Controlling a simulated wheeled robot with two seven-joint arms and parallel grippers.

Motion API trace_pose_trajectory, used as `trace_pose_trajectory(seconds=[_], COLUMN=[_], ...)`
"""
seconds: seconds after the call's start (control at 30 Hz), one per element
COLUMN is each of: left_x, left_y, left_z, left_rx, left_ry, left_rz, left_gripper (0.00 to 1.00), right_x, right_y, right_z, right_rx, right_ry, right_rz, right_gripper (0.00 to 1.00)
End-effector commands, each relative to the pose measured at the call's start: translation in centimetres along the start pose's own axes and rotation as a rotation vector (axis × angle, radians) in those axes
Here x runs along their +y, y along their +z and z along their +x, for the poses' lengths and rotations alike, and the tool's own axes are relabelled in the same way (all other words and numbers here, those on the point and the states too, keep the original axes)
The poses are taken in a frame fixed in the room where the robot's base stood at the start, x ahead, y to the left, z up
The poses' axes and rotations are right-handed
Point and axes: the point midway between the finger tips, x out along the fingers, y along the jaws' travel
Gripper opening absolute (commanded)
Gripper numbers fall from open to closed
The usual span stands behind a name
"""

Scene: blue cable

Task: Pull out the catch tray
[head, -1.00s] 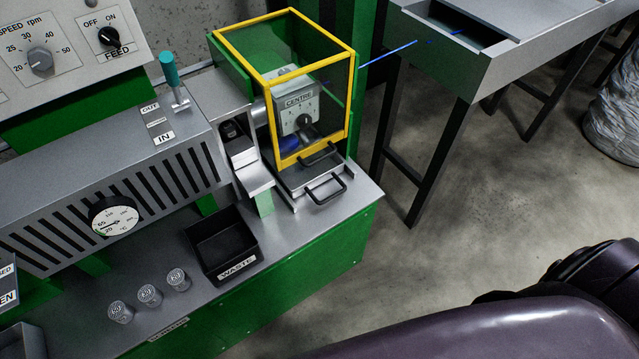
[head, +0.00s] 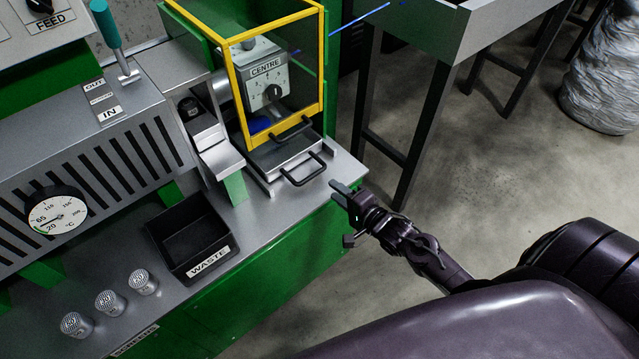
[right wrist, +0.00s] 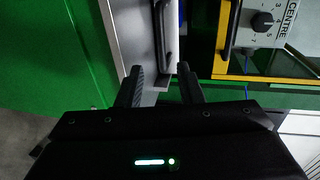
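The catch tray (head: 283,153) is a flat silver drawer with a black bar handle (head: 304,170), low under the yellow-framed guard. It looks pushed in. My right gripper (head: 343,213) is in front of the bench edge, to the lower right of the handle and apart from it. In the right wrist view its two dark fingers (right wrist: 162,85) are spread with nothing between them. The tray's black handle (right wrist: 164,32) shows ahead of the gap, beside the silver tray surface (right wrist: 130,28). My left gripper is not in view.
The yellow-framed guard (head: 323,70) with its own black handle (head: 293,130) sits just above the tray.

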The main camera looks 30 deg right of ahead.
Motion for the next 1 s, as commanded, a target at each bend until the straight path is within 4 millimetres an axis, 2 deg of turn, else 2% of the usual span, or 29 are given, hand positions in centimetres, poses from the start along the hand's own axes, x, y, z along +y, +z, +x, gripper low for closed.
trace_pose_trajectory(seconds=[0.5,0.87,0.9,1.0], left_x=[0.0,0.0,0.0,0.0], left_y=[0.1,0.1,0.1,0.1], left_z=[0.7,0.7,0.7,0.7], left_rx=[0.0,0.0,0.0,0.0], left_ry=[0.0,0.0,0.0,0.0], left_rz=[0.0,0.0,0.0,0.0], left_gripper=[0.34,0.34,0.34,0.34], right_x=[-0.2,-0.2,-0.2,-0.2], right_y=[0.0,0.1,0.1,0.1], right_z=[7.0,7.7,7.7,7.7], right_rx=[0.0,-0.001,-0.001,-0.001], right_ry=[-0.005,-0.003,-0.003,-0.003], right_rz=[0.007,0.006,0.006,0.006], right_gripper=[0.33,0.33,0.32,0.19])
